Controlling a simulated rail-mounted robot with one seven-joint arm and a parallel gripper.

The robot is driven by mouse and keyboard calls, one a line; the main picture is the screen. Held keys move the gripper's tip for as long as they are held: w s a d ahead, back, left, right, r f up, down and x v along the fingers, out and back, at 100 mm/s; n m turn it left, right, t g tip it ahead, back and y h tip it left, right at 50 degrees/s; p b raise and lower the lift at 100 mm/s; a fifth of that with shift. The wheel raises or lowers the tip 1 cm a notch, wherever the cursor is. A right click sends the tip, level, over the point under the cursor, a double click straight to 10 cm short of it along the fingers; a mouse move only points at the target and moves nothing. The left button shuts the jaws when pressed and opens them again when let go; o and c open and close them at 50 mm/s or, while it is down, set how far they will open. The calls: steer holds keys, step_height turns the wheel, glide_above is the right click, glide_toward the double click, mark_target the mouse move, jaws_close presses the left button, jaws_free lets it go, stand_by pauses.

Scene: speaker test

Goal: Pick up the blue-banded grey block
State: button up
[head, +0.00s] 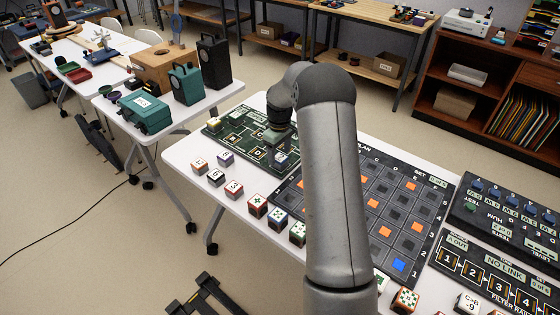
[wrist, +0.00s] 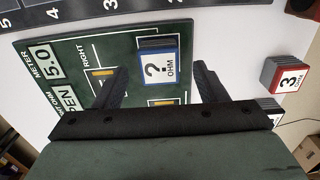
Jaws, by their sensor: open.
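A grey block (wrist: 158,66) with a blue border around a white "? OHM" label sits on the green meter board (wrist: 50,90). In the head view the block (head: 281,158) is small and partly hidden by my gripper (head: 282,145), which is over the right part of the green board (head: 240,150). In the wrist view my open gripper (wrist: 160,68) points down with one finger on either side of the block. Nothing is held. I cannot tell how far above the board the fingertips are.
A row of dice-like blocks stands along the front edge, including a red-banded "3" block (head: 234,189), also in the wrist view (wrist: 287,74). A dark grid board (head: 400,225) lies right of the green board. My arm hides part of it.

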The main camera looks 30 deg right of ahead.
mark_target(280, 157)
step_height(280, 157, down, 3)
steer(key=shift+f, duration=0.15)
steer(key=c, duration=1.1)
